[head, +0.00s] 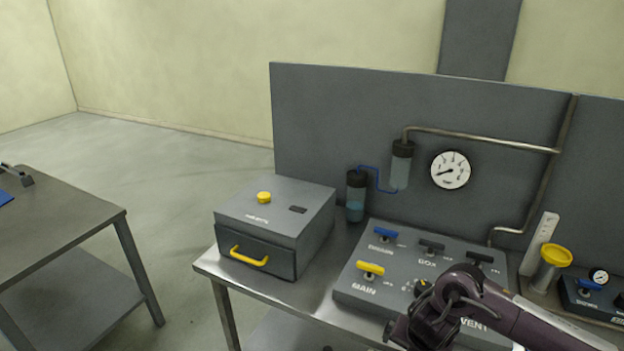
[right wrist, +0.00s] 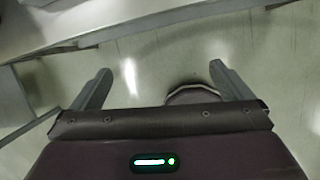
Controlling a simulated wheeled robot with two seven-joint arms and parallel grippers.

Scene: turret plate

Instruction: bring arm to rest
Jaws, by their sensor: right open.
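My right arm (head: 480,308) comes in from the lower right of the head view, in front of the grey valve panel (head: 345,288), and hides part of it. The gripper's fingertips cannot be made out there. In the right wrist view my right gripper (right wrist: 162,80) is open, its two fingers wide apart, with nothing between them but the floor below. My left gripper is not in view.
The panel stands on a metal bench (head: 318,297) beside a grey box (head: 274,222) with a yellow-handled drawer. A gauge (head: 450,170) is on the back wall panel. Another table (head: 60,220) is at left, with clear floor (head: 170,180) between. The right wrist view shows a bench edge (right wrist: 130,25).

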